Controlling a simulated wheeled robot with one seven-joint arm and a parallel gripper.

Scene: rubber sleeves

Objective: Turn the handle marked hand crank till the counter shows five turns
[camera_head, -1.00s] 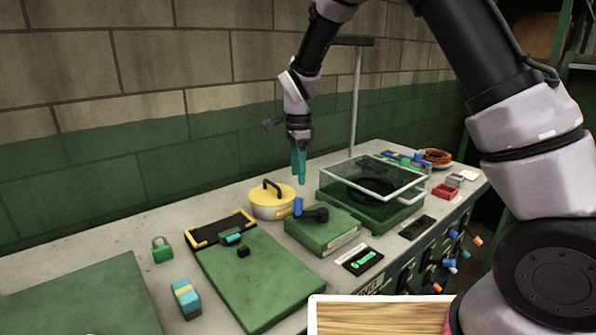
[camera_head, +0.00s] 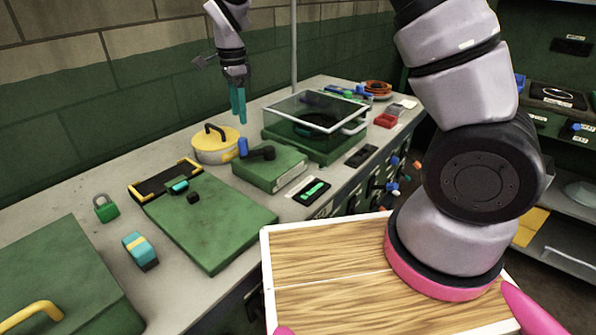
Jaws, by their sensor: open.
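A green box (camera_head: 268,169) on the bench carries a black crank arm (camera_head: 262,153) with a blue knob (camera_head: 243,147) at its left end. This looks like the hand crank, but I cannot read its marking. No counter digits are legible. My gripper (camera_head: 238,104) has teal fingers pointing down. It is open and empty, in the air above and behind the crank, near the yellow pot, touching nothing.
A yellow lidded pot (camera_head: 214,148) stands left of the crank. A clear-lidded green case (camera_head: 310,148) is behind it to the right. A flat green panel (camera_head: 210,225), a padlock (camera_head: 106,208) and a teal block (camera_head: 140,251) lie at the left front.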

